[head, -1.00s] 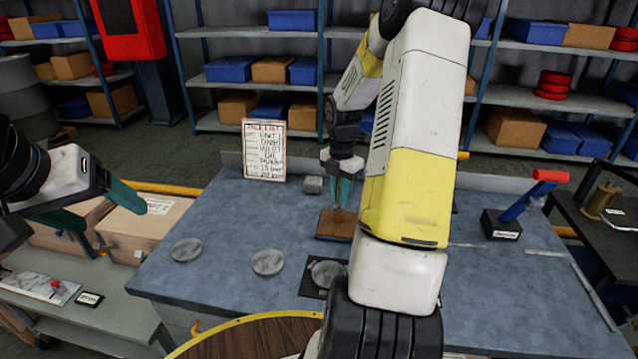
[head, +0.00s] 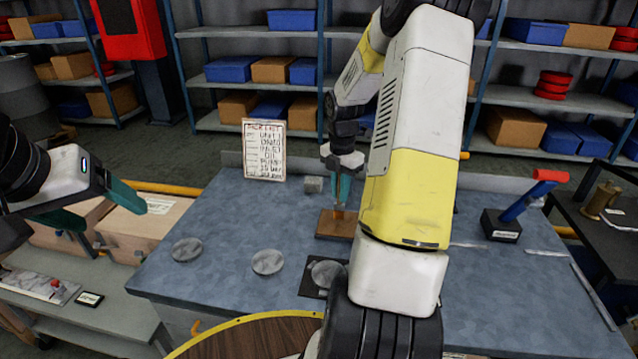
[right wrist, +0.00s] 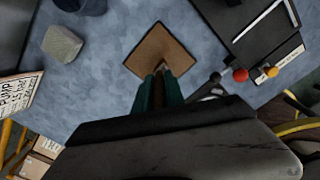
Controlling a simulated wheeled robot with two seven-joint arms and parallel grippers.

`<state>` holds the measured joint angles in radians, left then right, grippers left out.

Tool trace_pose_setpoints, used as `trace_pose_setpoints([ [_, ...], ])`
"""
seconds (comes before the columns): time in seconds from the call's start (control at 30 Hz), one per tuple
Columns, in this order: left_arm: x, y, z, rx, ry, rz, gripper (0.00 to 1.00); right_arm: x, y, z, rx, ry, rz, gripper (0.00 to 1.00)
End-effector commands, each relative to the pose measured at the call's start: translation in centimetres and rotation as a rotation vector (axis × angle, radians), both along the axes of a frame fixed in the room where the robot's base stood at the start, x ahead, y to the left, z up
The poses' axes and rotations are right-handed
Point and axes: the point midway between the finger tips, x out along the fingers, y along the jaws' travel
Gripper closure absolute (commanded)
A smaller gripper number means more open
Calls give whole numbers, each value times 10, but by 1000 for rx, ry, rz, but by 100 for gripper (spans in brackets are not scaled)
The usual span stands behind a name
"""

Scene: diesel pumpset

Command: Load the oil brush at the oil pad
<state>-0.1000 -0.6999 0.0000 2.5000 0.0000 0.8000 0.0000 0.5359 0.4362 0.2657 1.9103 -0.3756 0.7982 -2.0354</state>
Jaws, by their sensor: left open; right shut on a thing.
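The oil pad (head: 328,226) is a flat brown square on the blue-grey bench; it also shows in the right wrist view (right wrist: 152,42). My right gripper (head: 343,196) points down over the pad, its green fingers shut on the oil brush (right wrist: 161,68). Only a small part of the brush shows between and below the fingertips. The brush's lower end appears over the pad's near edge in the right wrist view; I cannot tell whether it touches. My left gripper (head: 110,222) is open and empty, left of the bench.
A written sign (head: 264,150) and a small grey block (head: 313,185) stand behind the pad. A red-handled lever (head: 520,205) stands at right. The bench's left middle is clear.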

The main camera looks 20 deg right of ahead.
Motion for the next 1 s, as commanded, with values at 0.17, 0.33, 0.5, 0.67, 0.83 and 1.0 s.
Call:
trace_pose_setpoints([
  [0.17, 0, 0, 0, 0, 0, 0, 24, 1, 0, 16, -1, -4, 0, 100],
  [0.33, 0, 0, 0, 0, 0, 0, 24, 1, 0, 30, -1, -4, 0, 100],
  [0.5, 0, 0, 0, 0, 0, 0, 24, 1, 0, 43, -1, -3, -1, 100],
  [0.67, 0, 0, 0, 0, 0, 0, 24, 1, 0, 54, -1, -4, 0, 100],
  [0.83, 0, 0, 0, 0, 0, 0, 24, 1, 0, 56, 0, -2, 1, 100],
  [1.0, 0, 0, 0, 0, 0, 0, 24, 1, 0, 56, 0, -2, 1, 100],
])
